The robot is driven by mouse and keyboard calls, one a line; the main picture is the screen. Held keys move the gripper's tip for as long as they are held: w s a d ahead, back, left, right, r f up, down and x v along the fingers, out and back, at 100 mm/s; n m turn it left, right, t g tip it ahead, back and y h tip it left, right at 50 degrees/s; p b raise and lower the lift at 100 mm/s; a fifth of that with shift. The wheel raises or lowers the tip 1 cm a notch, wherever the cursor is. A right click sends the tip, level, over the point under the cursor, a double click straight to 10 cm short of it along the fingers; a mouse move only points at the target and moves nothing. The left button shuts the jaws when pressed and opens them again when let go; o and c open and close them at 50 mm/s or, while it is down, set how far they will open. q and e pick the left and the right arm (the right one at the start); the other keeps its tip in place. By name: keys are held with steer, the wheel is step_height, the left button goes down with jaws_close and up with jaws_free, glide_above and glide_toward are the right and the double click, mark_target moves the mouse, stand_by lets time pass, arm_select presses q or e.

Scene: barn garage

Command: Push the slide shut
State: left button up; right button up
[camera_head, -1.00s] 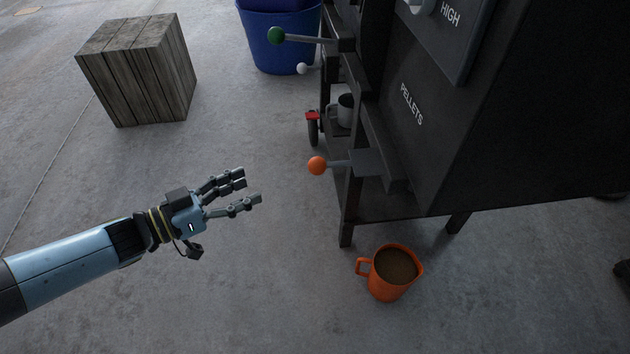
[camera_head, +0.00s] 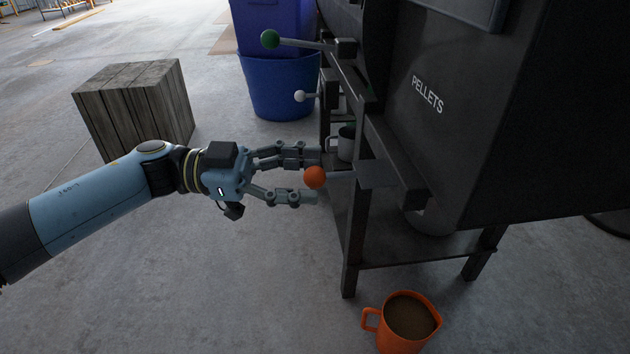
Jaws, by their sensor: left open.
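The slide is a flat dark plate (camera_head: 383,174) sticking out of the black pellet machine (camera_head: 470,130), with an orange ball knob (camera_head: 315,177) at its left end. My left gripper (camera_head: 310,177) is open, its fingers pointing right, with the orange knob at the fingertips, between the upper and lower fingers in the picture. I cannot tell whether the fingers touch the knob. My right gripper is not in view.
A green-knobbed lever (camera_head: 270,39) and a white-knobbed lever (camera_head: 300,96) stick out farther back. A grey mug (camera_head: 345,145) stands on the machine's frame. An orange pitcher (camera_head: 408,318) of brown pellets stands on the floor. A wooden crate (camera_head: 130,100) and blue bin (camera_head: 280,88) stand behind.

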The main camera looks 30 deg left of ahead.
arm_select(q)
steer(key=shift+x, duration=0.95)
jaws_close()
